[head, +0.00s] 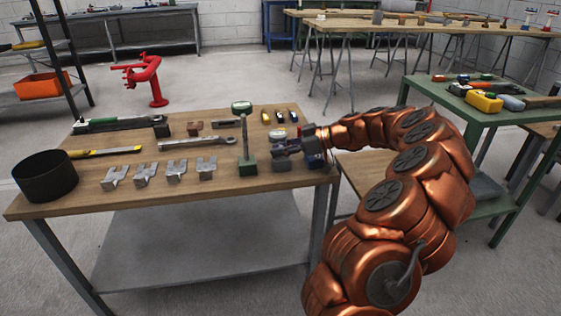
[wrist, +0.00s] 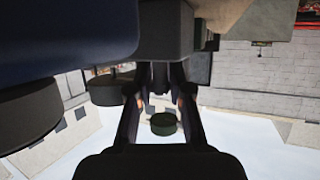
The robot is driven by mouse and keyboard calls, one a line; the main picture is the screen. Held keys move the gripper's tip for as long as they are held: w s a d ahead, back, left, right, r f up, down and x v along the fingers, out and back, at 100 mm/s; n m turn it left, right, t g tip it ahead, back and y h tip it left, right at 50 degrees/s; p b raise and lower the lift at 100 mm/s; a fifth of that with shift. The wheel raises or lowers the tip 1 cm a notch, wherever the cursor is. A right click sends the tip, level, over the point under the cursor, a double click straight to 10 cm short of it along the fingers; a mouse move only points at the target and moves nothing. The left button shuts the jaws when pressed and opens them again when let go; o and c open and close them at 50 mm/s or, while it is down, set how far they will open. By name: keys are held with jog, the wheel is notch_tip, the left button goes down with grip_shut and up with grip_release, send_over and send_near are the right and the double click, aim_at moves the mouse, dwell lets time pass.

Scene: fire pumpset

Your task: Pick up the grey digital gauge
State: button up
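A small round gauge with a pale face and grey-blue rim (head: 279,133) lies on the wooden workbench (head: 105,205), right beside my gripper; I take it for the grey digital gauge. My gripper (head: 282,154) is low over the bench's right end, pointing left, and partly hides what lies around it. In the wrist view its two dark fingers (wrist: 161,108) stand apart, with a dark green round thing (wrist: 163,124) showing between them. I cannot tell whether anything touches the fingers. A second round gauge with a green rim (head: 242,107) lies farther back.
A green block with an upright post (head: 248,167) stands just left of my gripper. Several metal blocks (head: 176,170), a wrench (head: 198,142) and a black round container (head: 45,175) occupy the bench. A green table with tools (head: 487,110) stands to the right.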

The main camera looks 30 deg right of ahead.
grip_shut()
jog(key=shift+r, duration=0.1)
dwell(0.5)
